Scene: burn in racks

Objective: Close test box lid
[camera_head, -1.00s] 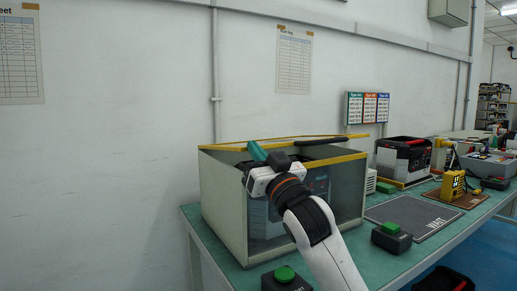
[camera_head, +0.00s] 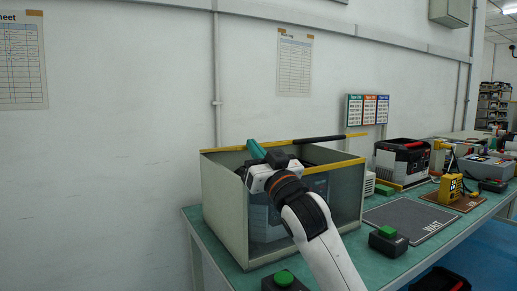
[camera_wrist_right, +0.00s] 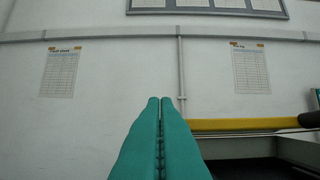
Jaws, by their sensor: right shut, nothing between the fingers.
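The test box (camera_head: 222,205) is a pale grey case with yellow edge trim and a see-through front on the green bench. Its lid (camera_head: 270,144) shows almost edge-on as a thin yellow strip along the top, with a black handle (camera_head: 320,139) toward the right. My right gripper (camera_head: 256,150) is at the top left of the box, its teal fingers shut and empty. The right wrist view shows the fingers (camera_wrist_right: 160,100) together, left of the yellow bar (camera_wrist_right: 245,124) and the handle's dark end (camera_wrist_right: 311,119). Whether they touch the lid is unclear. My left gripper is out of view.
Green-button boxes stand in front of the test box (camera_head: 284,279) and to its right (camera_head: 388,241). Further right are a grey WAIT mat (camera_head: 405,215), a black-and-white unit (camera_head: 402,160) and a yellow device (camera_head: 449,188). The wall behind is close.

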